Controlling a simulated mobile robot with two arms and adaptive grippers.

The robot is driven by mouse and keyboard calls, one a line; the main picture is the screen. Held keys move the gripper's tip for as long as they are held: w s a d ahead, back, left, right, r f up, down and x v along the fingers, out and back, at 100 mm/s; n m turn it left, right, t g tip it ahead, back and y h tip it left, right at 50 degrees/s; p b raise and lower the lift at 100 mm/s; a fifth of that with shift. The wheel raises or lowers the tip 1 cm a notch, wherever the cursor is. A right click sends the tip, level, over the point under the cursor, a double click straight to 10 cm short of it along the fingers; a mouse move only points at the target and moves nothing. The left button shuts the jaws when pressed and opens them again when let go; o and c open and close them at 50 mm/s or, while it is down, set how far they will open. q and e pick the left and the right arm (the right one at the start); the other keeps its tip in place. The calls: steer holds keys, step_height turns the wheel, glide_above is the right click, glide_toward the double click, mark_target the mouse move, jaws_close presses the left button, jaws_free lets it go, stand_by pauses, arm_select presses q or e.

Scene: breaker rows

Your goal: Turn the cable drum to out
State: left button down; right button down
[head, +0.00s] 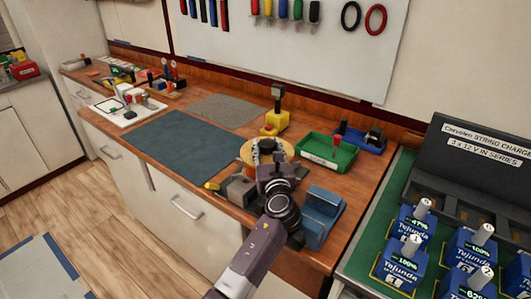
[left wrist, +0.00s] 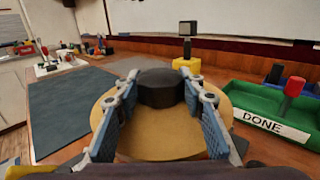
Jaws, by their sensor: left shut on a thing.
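The cable drum (head: 249,151) is a round, light wooden disc with a dark round hub on top, at the front of the workbench. In the left wrist view the drum (left wrist: 160,138) fills the middle, with its dark hub (left wrist: 160,90) upright. My left gripper (head: 268,160) comes down over the drum and covers part of it in the head view. In the left wrist view its two fingers (left wrist: 160,84) are on either side of the hub, shut on it. No turn marking on the drum is readable. My right gripper is not in view.
A green tray marked DONE (head: 338,165) is right of the drum, a yellow-based post (head: 276,122) behind it. A blue-grey mat (head: 160,150) lies clear to the left.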

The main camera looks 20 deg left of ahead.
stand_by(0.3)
arm_select(q)
steer(key=c, duration=1.2)
jaws_free()
step_height(320, 180, up, 10)
steer(key=shift+c, duration=0.6)
